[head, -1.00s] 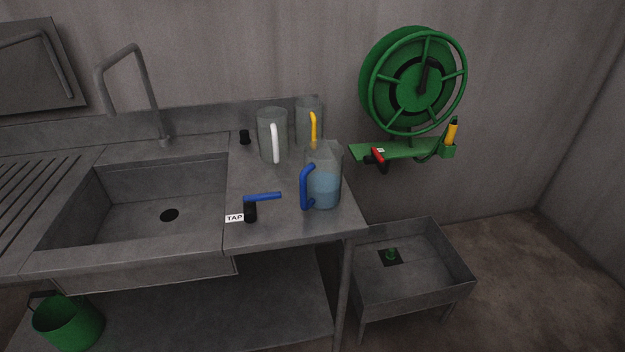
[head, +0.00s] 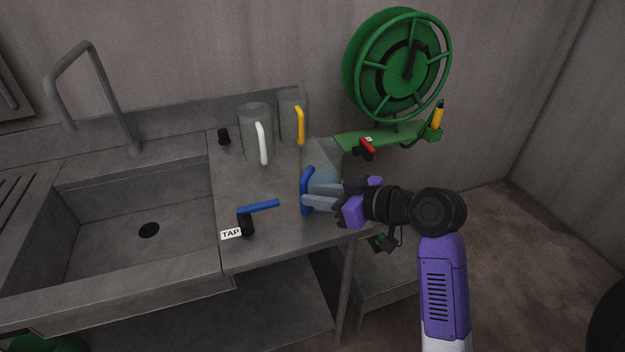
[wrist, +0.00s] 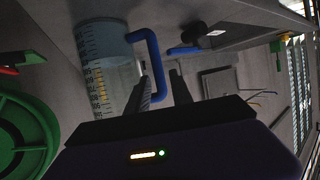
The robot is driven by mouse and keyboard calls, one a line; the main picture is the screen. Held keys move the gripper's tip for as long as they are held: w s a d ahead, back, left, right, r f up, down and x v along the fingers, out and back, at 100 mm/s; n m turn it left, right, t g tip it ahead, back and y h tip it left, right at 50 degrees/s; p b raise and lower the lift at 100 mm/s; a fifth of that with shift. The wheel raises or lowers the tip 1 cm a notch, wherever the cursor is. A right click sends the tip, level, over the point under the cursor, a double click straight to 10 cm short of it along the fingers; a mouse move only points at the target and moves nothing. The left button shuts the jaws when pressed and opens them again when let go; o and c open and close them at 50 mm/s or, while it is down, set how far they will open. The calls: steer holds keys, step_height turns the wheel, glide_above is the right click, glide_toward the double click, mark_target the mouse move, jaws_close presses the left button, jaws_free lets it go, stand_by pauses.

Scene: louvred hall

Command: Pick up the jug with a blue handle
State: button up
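The jug with a blue handle (head: 322,152) stands at the front right of the steel counter, clear-walled with bluish liquid inside. Its blue handle (head: 307,190) faces left in the head view. My gripper (head: 308,195) reaches in from the right, its fingers hiding part of the jug's lower body. In the wrist view, the jug (wrist: 102,60) is at upper left. The blue handle (wrist: 154,62) runs down between the two fingertips of my gripper (wrist: 161,82), which are apart. A gap shows between the handle and the right finger.
A jug with a white handle (head: 254,128) and one with a yellow handle (head: 291,108) stand behind. A blue tap lever (head: 260,207) is left of the handle. The sink (head: 110,235) lies further left. A green hose reel (head: 395,65) hangs at the right.

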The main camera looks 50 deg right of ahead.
steer(key=shift+p+x, duration=0.65)
steer(key=shift+x, duration=3.2)
steer(key=shift+d, duration=0.1)
jaws_close()
steer(key=shift+r, duration=0.1)
